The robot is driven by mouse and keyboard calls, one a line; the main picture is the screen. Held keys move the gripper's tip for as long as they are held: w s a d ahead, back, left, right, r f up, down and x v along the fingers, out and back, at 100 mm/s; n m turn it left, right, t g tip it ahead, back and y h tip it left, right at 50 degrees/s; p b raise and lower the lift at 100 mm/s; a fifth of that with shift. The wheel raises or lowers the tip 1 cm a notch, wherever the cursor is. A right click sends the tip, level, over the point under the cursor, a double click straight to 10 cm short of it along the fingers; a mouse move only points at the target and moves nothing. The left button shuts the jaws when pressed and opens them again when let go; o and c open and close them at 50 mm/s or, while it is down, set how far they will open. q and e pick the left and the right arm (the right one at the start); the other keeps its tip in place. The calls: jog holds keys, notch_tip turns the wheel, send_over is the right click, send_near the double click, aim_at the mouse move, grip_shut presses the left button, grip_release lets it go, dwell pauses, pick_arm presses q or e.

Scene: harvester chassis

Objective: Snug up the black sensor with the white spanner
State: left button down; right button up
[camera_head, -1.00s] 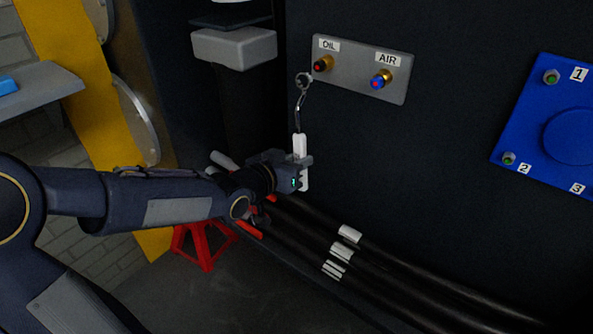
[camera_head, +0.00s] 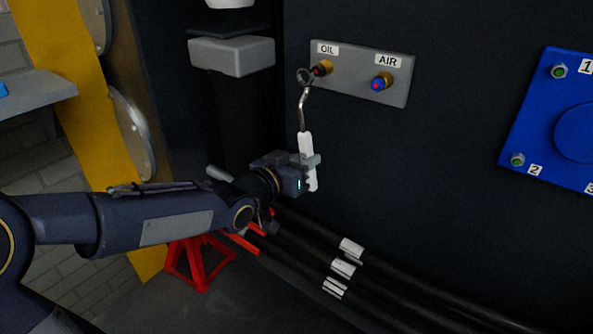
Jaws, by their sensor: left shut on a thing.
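My left gripper (camera_head: 309,162) is shut on the white handle of the spanner (camera_head: 306,146). The spanner points up, tilted slightly, and its metal ring end is at the left of the black sensor (camera_head: 320,69). The black sensor has a red centre and a brass base, and sits under the OIL label on a grey plate (camera_head: 350,75). The ring overlaps the sensor's left edge in the picture; I cannot tell whether they touch. The ring does not appear to be around the sensor. My right gripper is not in view.
A blue sensor (camera_head: 379,82) with a brass base sits under the AIR label on the same plate. A blue cover (camera_head: 540,120) with numbered bolts is at the right. Black hoses (camera_head: 400,290) with white bands run below. A red stand (camera_head: 200,262) is on the floor.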

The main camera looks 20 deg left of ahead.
pick_arm(q)
jog(key=shift+b+x, duration=0.35)
jog(key=shift+x, duration=0.65)
jog(key=shift+s+r, duration=0.1)
jog(key=shift+r, duration=0.1)
jog(key=shift+w+f, duration=0.1)
jog(key=shift+w, duration=0.2)
jog(key=shift+b+x, duration=0.35)
jog(key=shift+x, duration=0.55)
jog(key=shift+w, duration=0.1)
jog(key=shift+w+a+m, duration=0.2)
jog(key=shift+a+m, duration=0.25)
jog(key=shift+a, duration=0.2)
jog(key=shift+w+a+m, duration=0.25)
jog(key=shift+a+m, duration=0.2)
jog(key=shift+a, duration=0.25)
